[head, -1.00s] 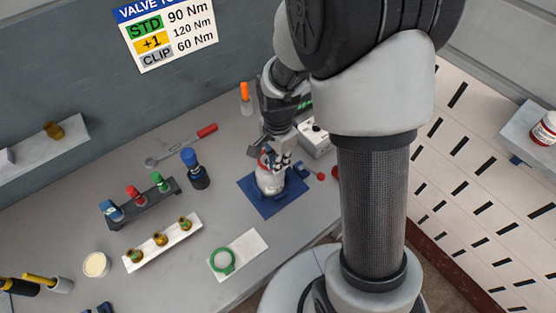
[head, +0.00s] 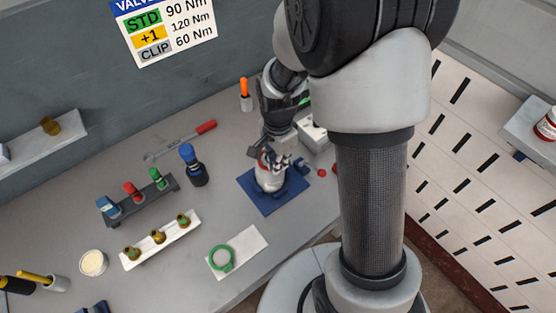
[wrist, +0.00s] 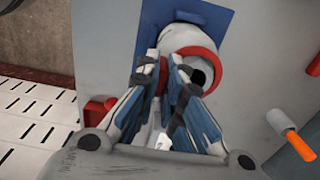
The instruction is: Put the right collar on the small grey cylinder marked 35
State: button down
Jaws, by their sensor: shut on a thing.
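The grey-white cylinder (head: 268,180) stands on a blue mat (head: 252,192) in the head view; its 35 mark cannot be read. In the wrist view its pale end (wrist: 193,42) shows beyond the fingers. A red collar (wrist: 206,56) lies at the cylinder's end, around a pale face with a dark hole. My gripper (wrist: 165,66) is shut on the red collar, with blue-grey fingers on its near side. In the head view my gripper (head: 277,161) is at the cylinder's top. The fingers hide part of the collar, so I cannot tell how fully it is seated.
A green ring (head: 221,259) lies on a white card. A dark rack (head: 140,203) holds blue, red and green-topped items. A white strip (head: 168,238) carries several brass fittings. A blue-capped bottle (head: 193,168), a wrench (head: 180,142) and a white box (head: 314,135) stand nearby.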

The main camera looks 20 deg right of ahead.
jog(key=shift+f+b, duration=0.35)
jog(key=shift+f, duration=0.1)
jog(key=c, duration=1.7)
grip_release()
jog(key=shift+o, duration=0.2)
jog(key=shift+r, duration=0.15)
jog(key=shift+r+p, duration=2.4)
jog(key=shift+r, duration=0.55)
